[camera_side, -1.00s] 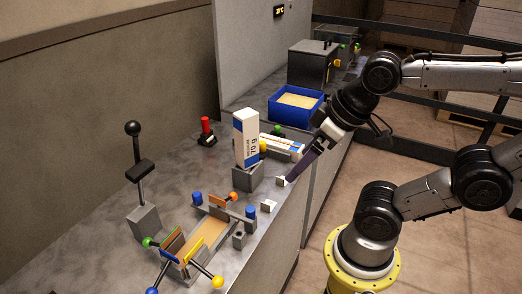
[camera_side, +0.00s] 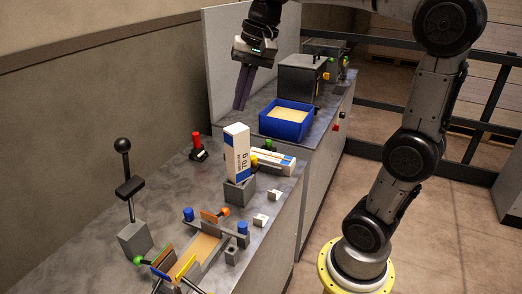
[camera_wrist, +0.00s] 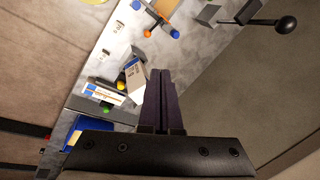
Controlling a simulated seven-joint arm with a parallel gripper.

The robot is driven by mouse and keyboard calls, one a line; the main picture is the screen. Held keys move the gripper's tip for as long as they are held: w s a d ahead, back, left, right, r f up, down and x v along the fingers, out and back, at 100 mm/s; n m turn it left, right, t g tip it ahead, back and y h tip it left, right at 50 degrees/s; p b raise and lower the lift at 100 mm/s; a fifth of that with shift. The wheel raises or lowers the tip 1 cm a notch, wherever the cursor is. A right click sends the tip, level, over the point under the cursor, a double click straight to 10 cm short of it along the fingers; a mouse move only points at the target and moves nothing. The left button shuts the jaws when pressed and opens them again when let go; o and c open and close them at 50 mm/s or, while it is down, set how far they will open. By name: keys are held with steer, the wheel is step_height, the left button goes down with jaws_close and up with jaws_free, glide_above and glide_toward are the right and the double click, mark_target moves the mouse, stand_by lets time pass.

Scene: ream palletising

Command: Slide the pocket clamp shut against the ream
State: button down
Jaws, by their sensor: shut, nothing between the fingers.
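A white ream marked 70 g (camera_side: 237,152) stands upright in a grey pocket block (camera_side: 239,191) in the side view. It also shows in the wrist view (camera_wrist: 136,82). Another wrapped ream (camera_side: 273,162) lies flat behind the pocket and shows in the wrist view (camera_wrist: 102,92). A yellow knob (camera_side: 268,143) and a green knob (camera_side: 253,149) are by this lying ream. I cannot tell which part is the pocket clamp or whether it touches the ream. My gripper (camera_side: 240,107) is shut and empty, raised behind the standing ream, apart from it; its fingers show in the wrist view (camera_wrist: 160,72).
A blue bin (camera_side: 287,131) with tan contents stands behind the reams. A red-handled piece (camera_side: 197,147) is left of the pocket. A tall black-knobbed lever (camera_side: 123,146) and a jig with coloured handles (camera_side: 205,246) are in front. Two small white blocks (camera_side: 260,220) sit at the bench's right edge.

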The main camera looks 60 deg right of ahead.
steer(key=w+d+f+m+g+y, duration=0.1)
steer(key=w+d+f+m, duration=0.25)
steer(key=d, duration=0.55)
steer(key=w+d+f+m+y, duration=0.1)
steer(key=w+d+f+m, duration=0.2)
steer(key=w+d, duration=0.35)
steer(key=s+d+f+m+y, duration=0.1)
steer(key=s+d+f+m, duration=0.2)
steer(key=d+f, duration=1)
steer(key=s+d, duration=0.2)
steer(key=shift+s+d+g, duration=0.2)
steer(key=shift+d+g, duration=0.2)
steer(key=shift+f, duration=0.2)
